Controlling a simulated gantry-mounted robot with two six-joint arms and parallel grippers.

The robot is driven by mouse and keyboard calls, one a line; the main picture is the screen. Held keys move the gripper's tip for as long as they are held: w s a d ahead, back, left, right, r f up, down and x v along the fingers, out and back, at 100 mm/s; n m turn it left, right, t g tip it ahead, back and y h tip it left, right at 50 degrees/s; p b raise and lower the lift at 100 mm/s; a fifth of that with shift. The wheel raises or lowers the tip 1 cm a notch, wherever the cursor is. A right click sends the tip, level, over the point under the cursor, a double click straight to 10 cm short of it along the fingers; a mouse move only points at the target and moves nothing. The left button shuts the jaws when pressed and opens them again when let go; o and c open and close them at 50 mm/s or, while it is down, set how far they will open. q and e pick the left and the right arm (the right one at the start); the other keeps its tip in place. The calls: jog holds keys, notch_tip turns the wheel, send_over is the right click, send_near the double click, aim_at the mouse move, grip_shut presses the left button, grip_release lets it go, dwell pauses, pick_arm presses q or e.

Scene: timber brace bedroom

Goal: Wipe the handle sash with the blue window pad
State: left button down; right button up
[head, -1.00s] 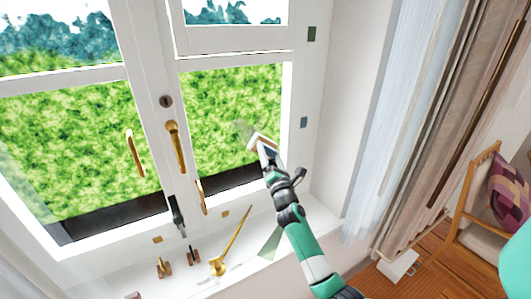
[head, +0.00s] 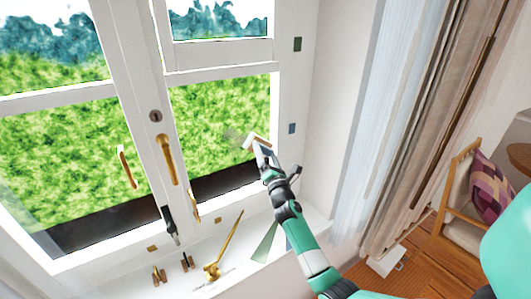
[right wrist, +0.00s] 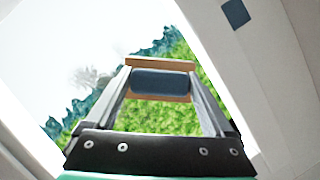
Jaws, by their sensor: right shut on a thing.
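My right gripper (head: 262,150) is shut on the blue window pad. In the right wrist view the pad (right wrist: 160,82) is a dark blue block with tan wooden edges, between the two fingers (right wrist: 160,100). The pad is in front of the right-hand window sash (head: 222,78), near the lower right of its pane. I cannot tell whether it touches the glass. A faint grey smudge (head: 235,135) shows on the glass just left of the pad, and also in the right wrist view (right wrist: 90,78). A brass handle (head: 166,160) is on the upright between the sashes. My left gripper is not in view.
A brass stay (head: 222,250) and small brass fittings (head: 158,275) are on the white sill. Another brass handle (head: 127,167) is on the left sash. A blue square (head: 292,128) is on the right reveal. Curtains (head: 425,120) and a chair (head: 460,200) stand at the right.

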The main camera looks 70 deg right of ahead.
jog(key=shift+w+a+f+b, duration=0.1)
jog(key=shift+w+a+b, duration=0.4)
jog(key=shift+w+a, duration=0.45)
jog(key=shift+w+a+b, duration=0.35)
jog(key=shift+w+a, duration=0.3)
jog(key=shift+a, duration=0.2)
jog(key=shift+w+a+b, duration=0.3)
jog(key=shift+w+a, duration=0.35)
jog(key=shift+a, duration=0.2)
jog(key=shift+w+a, duration=0.1)
jog(key=w+a+r, duration=0.2)
jog(key=w+a, duration=0.2)
jog(key=shift+a+r, duration=0.35)
jog(key=shift+a, duration=0.05)
